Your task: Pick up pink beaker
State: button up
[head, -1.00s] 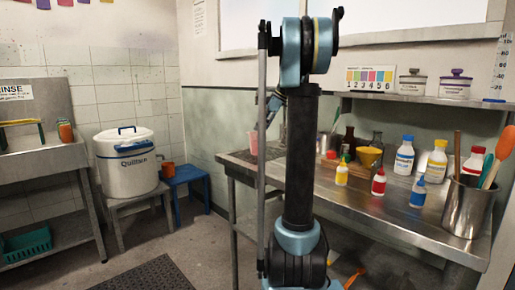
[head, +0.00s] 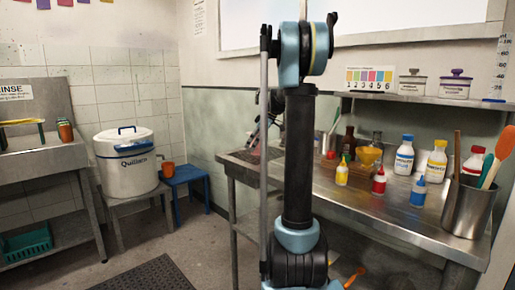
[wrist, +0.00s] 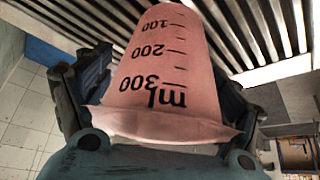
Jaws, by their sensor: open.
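The pink beaker (wrist: 168,65) fills the middle of the wrist view, marked in ml with 100, 200 and 300, its wide rim towards the camera. My gripper (wrist: 162,95) is open, with a dark finger on either side of the beaker. Whether either finger touches it cannot be told. In the head view my gripper (head: 256,138) is small and partly behind my own arm, at the left end of the steel bench (head: 375,208). The beaker is mostly hidden there.
Several bottles, including a yellow one (head: 342,171) and a red one (head: 379,181), stand further right on the bench. A steel pot (head: 467,208) holds utensils at the right. A white bucket (head: 126,163) and blue stool (head: 187,178) stand left.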

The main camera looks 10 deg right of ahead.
jog(key=c, duration=1.2)
jog(key=shift+c, duration=0.2)
jog(key=shift+r, duration=0.1)
jog(key=shift+c, duration=0.2)
